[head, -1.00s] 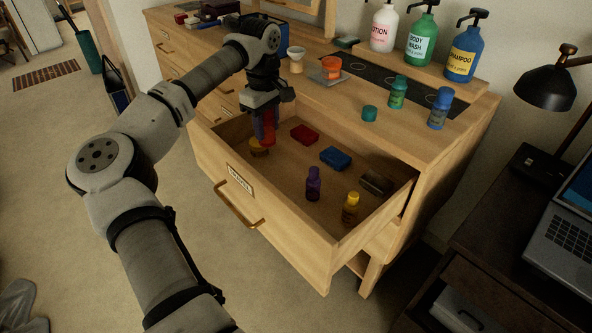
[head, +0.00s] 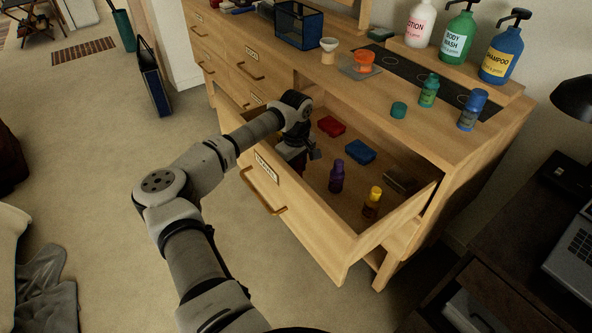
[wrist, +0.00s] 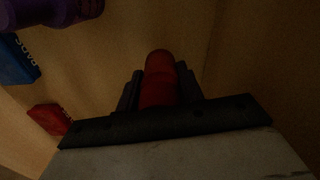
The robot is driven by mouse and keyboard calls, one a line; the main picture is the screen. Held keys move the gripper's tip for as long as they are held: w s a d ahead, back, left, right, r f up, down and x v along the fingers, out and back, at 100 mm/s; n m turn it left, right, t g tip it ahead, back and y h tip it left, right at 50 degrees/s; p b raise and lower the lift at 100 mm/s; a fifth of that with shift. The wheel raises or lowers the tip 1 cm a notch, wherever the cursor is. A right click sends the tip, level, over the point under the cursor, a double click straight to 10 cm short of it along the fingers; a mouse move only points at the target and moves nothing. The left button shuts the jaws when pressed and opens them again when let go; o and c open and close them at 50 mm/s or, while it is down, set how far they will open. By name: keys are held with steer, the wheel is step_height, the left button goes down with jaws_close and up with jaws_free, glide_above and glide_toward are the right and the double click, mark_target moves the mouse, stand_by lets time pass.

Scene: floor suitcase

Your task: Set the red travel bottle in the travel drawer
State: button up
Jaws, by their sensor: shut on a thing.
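My gripper (wrist: 160,95) is shut on the red travel bottle (wrist: 160,78), which sits between the two dark fingers in the wrist view. In the head view my gripper (head: 298,164) reaches down inside the left part of the open travel drawer (head: 312,228), behind its front panel. The bottle is hidden there by my arm and the drawer front. I cannot tell whether the bottle touches the drawer floor.
In the drawer are a red box (head: 331,126), a blue box (head: 360,151), a purple bottle (head: 337,176), a yellow-capped bottle (head: 372,202) and a dark item (head: 399,181). Green (head: 429,91) and blue (head: 472,110) bottles stand on the dresser top.

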steer(key=shift+f, duration=0.8)
steer(key=shift+f, duration=0.15)
steer(key=o, duration=1)
step_height(320, 180, up, 12)
steer(key=shift+f+b, duration=0.1)
steer(key=shift+b, duration=0.8)
steer(key=shift+r, duration=0.25)
steer(key=shift+d, duration=0.1)
